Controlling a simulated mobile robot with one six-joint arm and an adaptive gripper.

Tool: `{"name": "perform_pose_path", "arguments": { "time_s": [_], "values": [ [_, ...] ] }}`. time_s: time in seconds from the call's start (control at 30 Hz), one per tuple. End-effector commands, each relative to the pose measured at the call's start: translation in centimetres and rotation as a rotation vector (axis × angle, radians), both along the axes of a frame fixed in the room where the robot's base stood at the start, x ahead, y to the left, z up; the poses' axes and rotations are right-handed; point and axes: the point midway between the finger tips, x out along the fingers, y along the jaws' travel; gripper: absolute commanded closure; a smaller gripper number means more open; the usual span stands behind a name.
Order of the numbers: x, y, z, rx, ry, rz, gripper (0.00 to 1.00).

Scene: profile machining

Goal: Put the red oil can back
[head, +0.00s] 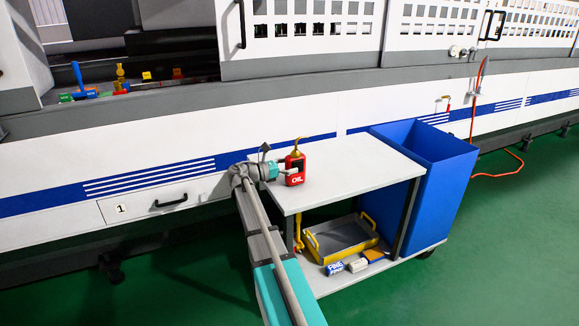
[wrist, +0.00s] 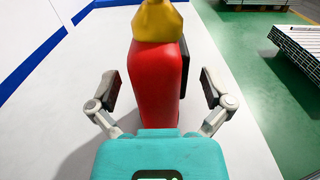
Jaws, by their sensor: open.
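The red oil can (head: 295,170), marked OIL and with a yellow spout on top, stands upright on the white top of the cart (head: 345,165), near its left end. In the wrist view the red can (wrist: 155,85) sits ahead of and between my gripper's fingers (wrist: 162,90). Both fingers are spread, with a visible gap on each side of the can. In the head view my gripper (head: 284,170) is at the can from the left. The lower part of the can is partly hidden by the gripper body in the wrist view.
A blue bin (head: 440,175) is at the cart's right end. The lower shelf holds a grey tray with yellow handles (head: 340,240) and small boxes (head: 345,267). The white machine (head: 150,140) runs behind, with coloured items on its ledge. The cart top right of the can is clear.

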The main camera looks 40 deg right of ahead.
Motion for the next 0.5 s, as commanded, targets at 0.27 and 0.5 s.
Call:
{"name": "perform_pose_path", "arguments": {
  "time_s": [0.27,0.5],
  "values": [
    [0.2,0.9,0.2,0.0,0.0,0.001,0.0],
    [1.0,3.9,0.2,0.0,0.0,0.002,0.0]
  ]
}}
